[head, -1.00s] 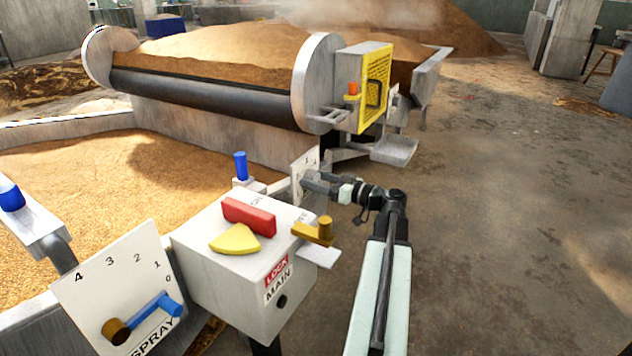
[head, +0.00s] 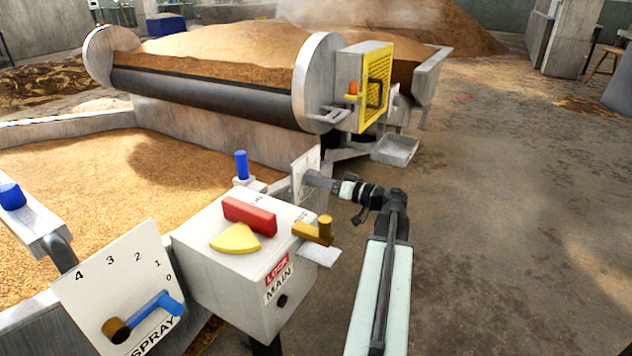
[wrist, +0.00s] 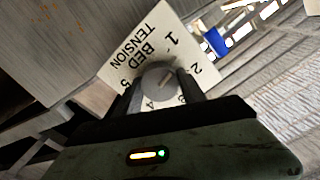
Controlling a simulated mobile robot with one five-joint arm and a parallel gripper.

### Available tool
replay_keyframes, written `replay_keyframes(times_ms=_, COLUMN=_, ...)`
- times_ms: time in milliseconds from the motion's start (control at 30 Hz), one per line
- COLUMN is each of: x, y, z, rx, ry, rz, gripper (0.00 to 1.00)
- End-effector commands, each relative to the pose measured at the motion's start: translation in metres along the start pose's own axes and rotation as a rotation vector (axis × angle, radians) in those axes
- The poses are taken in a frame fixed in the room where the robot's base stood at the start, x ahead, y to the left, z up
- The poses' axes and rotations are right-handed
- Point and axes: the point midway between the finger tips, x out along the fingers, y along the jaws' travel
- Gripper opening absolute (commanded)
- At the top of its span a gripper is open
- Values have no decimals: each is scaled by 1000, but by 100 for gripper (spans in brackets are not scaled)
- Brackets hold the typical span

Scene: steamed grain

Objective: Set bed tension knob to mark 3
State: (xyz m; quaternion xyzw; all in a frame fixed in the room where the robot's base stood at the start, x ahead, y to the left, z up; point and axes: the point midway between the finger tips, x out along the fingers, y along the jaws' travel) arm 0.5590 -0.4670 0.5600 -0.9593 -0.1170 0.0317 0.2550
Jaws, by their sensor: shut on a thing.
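In the wrist view the bed tension knob (wrist: 154,72) is a round grey knob on a white plate (wrist: 133,75) lettered BED TENSION, with numbers 1 to 5 around it. A short pale line on the knob points roughly toward the 2. My gripper (wrist: 159,80) is shut on the knob, one dark finger on each side. The 3 is partly hidden by a finger. In the head view the plate (head: 299,183) stands nearly edge-on behind the control box, and my gripper (head: 309,179) reaches it from the right; the knob is hidden there.
A control box (head: 215,277) marked LOCK and MAIN, with red, yellow and orange parts, stands close to my arm's left. A SPRAY plate (head: 100,270) with a blue lever is at the lower left. A grain drum (head: 200,97) lies behind. The floor (head: 520,230) is clear at right.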

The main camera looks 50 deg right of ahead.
Motion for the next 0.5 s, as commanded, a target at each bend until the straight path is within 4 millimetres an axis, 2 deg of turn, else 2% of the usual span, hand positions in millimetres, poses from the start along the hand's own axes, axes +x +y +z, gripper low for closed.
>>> replay_keyframes(times_ms=500, x=0, y=1, z=-1, rx=489, ry=3, rz=0, gripper=7)
